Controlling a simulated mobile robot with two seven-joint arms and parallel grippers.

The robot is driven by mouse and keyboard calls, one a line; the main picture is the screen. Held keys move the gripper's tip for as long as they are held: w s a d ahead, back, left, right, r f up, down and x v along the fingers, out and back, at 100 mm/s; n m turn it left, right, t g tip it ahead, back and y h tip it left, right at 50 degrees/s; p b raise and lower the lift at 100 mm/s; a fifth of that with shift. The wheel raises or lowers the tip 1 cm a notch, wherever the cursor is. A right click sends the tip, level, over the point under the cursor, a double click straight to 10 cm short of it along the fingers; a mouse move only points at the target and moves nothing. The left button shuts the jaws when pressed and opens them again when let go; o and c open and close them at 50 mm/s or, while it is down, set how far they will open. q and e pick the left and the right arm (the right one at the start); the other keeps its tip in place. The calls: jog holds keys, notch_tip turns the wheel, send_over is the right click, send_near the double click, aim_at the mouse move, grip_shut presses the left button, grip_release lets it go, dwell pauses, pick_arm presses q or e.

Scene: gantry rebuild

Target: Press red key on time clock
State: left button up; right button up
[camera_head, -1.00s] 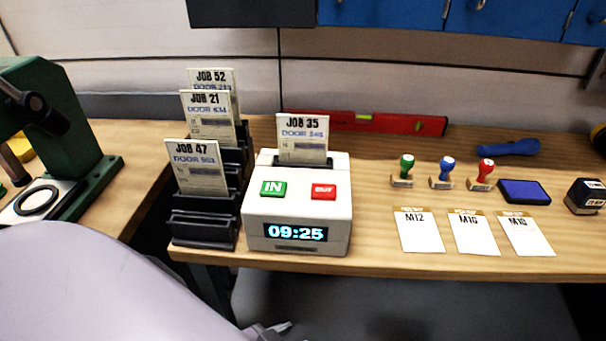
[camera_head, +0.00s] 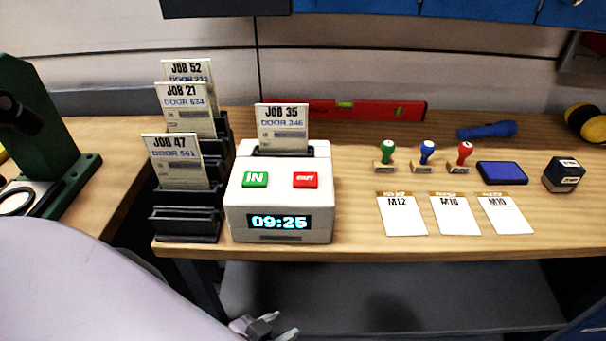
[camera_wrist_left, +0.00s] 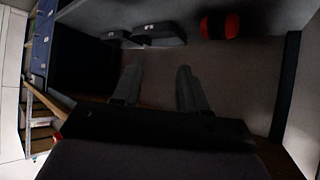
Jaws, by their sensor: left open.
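The white time clock (camera_head: 280,205) stands on the wooden bench, left of the middle in the head view. Its red OUT key (camera_head: 305,180) is on the right of the top face, and its green IN key (camera_head: 255,180) is on the left. Its display reads 09:25. A JOB 35 card (camera_head: 282,127) stands upright in its slot. My left gripper (camera_head: 272,328) is at the bottom edge of the head view, in front of and lower than the bench edge, apart from the clock. In the left wrist view its two fingers (camera_wrist_left: 158,88) are spread and empty. My right gripper is not in view.
A black rack (camera_head: 187,222) with several job cards stands just left of the clock. Right of it are three stamps (camera_head: 426,158), white cards (camera_head: 454,215), a blue ink pad (camera_head: 502,172) and a black stamp (camera_head: 563,175). A red level (camera_head: 350,110) lies behind.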

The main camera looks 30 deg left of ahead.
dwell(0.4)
pick_arm(q)
grip_shut()
dwell(1.5)
